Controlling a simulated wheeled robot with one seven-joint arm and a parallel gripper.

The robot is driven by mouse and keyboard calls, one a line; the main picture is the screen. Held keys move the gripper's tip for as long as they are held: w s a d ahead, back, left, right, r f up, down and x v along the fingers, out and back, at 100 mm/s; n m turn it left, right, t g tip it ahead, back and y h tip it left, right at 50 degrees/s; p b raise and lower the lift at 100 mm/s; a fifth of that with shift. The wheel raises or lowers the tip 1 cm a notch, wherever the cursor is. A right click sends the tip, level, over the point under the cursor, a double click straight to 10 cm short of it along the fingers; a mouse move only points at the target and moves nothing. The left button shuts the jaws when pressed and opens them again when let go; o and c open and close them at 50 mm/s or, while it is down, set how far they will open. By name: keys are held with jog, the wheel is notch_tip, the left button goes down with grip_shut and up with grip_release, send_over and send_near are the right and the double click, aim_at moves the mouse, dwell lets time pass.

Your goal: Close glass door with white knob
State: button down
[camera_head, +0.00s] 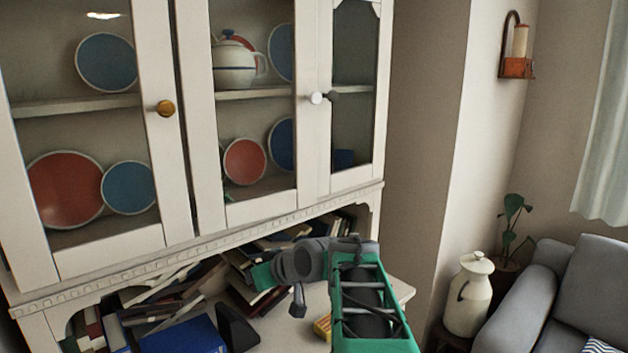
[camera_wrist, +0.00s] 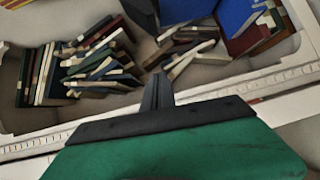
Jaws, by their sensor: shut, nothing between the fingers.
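The glass door (camera_head: 310,160) with the white knob (camera_head: 316,98) is the middle door of the white cabinet in the head view. It looks nearly flush with its frame; I cannot tell whether it stands slightly ajar. A teapot and plates show through its glass. My gripper (camera_head: 298,309) is low in front of the cabinet, below the door and knob, and touches neither. In the wrist view its fingers (camera_wrist: 158,80) are together and empty, pointing towards the books. The door and knob are outside the wrist view.
A left glass door (camera_head: 152,75) has a gold knob (camera_head: 165,108); a dark knob (camera_head: 333,96) is beside the white one. Many books (camera_wrist: 100,60) fill the open shelf below. A grey sofa (camera_head: 550,300) and white jug (camera_head: 468,295) stand at right.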

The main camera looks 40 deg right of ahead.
jog(key=d+r+t, duration=0.3)
jog(key=d+r, duration=0.3)
jog(key=d, duration=0.5)
jog(key=m+t+h+p, duration=0.1)
jog(key=t+h+p, duration=0.1)
jog(key=t, duration=0.2)
send_near(315, 182)
jog(key=w+p, duration=0.3)
jog(key=w, duration=0.1)
jog(key=w+p, duration=0.2)
jog(key=shift+w+a+r+p, duration=0.1)
jog(key=shift+w+r+p, duration=0.1)
jog(key=shift+r+p, duration=0.1)
jog(key=shift+w+f, duration=0.15)
jog(key=shift+w, duration=0.1)
jog(key=shift+b, duration=0.3)
